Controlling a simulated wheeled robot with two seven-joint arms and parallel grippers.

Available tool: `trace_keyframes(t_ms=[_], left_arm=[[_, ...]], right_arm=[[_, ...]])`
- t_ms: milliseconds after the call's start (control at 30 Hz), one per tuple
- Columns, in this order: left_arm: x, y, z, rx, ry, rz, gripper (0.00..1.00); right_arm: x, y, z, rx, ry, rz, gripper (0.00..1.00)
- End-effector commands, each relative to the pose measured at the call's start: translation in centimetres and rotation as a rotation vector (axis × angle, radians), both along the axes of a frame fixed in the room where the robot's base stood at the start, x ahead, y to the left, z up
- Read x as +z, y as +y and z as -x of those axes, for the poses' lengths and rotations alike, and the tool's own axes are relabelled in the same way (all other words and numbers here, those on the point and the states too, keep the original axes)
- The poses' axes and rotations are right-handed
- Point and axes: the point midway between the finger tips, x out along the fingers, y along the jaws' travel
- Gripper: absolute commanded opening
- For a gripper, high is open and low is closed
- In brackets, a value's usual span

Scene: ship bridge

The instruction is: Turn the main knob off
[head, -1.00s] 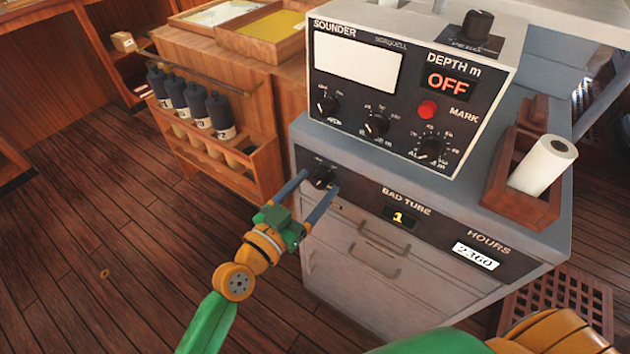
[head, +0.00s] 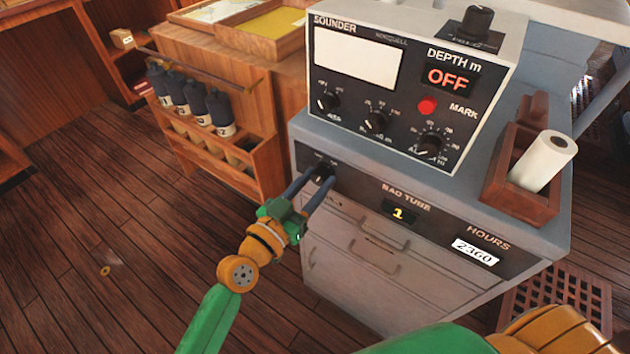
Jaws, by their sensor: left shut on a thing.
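The main knob (head: 322,172) is a black knob at the left end of the black panel strip (head: 355,186) on the front of the grey cabinet. My left gripper (head: 322,179) reaches it from the lower left. Its two blue fingers are shut on the knob from both sides and partly hide it, so I cannot read where it points. The sounder unit above has a red "OFF" display (head: 447,79). My right arm shows at the bottom right, but its gripper is out of view.
The sounder (head: 410,80) with several knobs stands on the cabinet. A wooden box (head: 520,200) holding a paper roll (head: 543,161) is at its right. A wooden rack (head: 215,150) with dark bottles stands at the left.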

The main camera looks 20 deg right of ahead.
Motion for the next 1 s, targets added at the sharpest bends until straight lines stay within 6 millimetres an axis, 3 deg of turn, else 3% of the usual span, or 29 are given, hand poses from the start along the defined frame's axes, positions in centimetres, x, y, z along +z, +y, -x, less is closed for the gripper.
trace_keyframes(t_ms=[1000], left_arm=[[0.13, -0.08, 0.09, 0.0, 0.662, 0.518, 0.0]], right_arm=[[0.18, -0.02, 0.01, 0.001, 0.001, 0.0, 0.5]])
